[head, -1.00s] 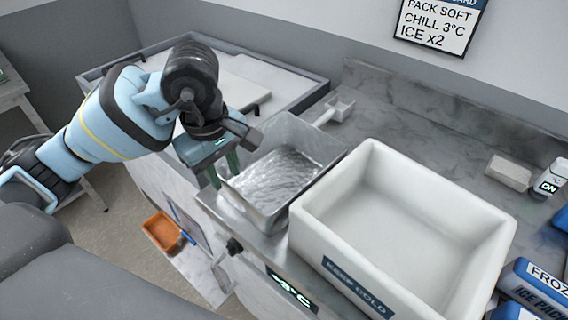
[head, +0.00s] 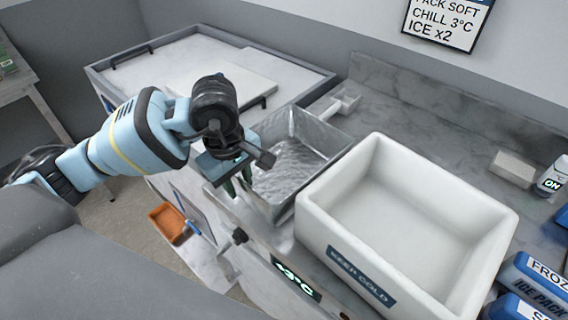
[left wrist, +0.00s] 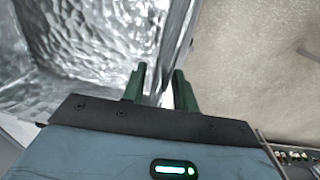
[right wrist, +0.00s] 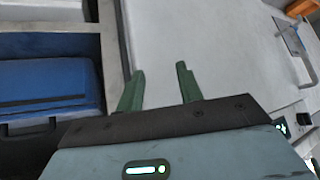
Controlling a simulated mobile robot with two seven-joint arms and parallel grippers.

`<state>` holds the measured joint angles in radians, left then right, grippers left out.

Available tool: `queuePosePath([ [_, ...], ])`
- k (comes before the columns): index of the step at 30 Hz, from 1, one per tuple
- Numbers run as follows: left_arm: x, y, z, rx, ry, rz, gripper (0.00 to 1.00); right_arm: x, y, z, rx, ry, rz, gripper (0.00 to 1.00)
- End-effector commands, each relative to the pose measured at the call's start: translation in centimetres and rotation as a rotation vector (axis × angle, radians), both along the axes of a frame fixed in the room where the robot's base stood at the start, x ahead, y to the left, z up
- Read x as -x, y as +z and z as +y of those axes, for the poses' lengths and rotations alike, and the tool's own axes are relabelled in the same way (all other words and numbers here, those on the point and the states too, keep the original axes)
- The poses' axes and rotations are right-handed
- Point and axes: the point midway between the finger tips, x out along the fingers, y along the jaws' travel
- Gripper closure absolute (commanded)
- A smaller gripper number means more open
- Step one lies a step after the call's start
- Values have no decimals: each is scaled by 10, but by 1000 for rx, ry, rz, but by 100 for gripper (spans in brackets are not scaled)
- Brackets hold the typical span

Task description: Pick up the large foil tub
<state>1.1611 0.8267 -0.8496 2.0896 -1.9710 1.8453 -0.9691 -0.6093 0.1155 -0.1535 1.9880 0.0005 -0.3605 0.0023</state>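The large foil tub (head: 318,138) is a shiny, open metal tub on the steel counter, left of the white box in the head view. It looks empty, with a crinkled floor. My left gripper (head: 238,188) points down at the tub's near left wall. In the left wrist view, the tub (left wrist: 85,45) fills the upper left. The open fingers (left wrist: 160,78) lie at its wall edge, one on the inner side and one on the outer side; I cannot tell whether they touch. My right gripper (right wrist: 158,85) is open and empty, away from the tub.
A white box (head: 385,270) labelled KEEP COLD stands close to the tub's right. A small scoop (head: 338,103) lies behind the tub. Blue ice packs (head: 535,280) and a white bottle (head: 551,178) are at the right. An orange bin (head: 170,223) is below left.

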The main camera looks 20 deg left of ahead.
Motion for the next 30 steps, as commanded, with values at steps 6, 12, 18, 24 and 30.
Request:
queuePosePath([
  [6,-1,-14,0,0,-1,1,71,-3,1,0,0,0,-5,64],
  [12,-1,-13,0,0,-1,1,75,-3,1,0,0,0,-6,64],
  [18,-1,-13,-1,0,-1,1,100,-3,1,0,0,0,-6,64],
  [24,-1,-13,0,0,-1,1,100,-3,1,0,0,-1,-6,64],
  [30,-1,-12,-1,0,-1,0,100,-3,1,1,-3,-4,-4,64],
])
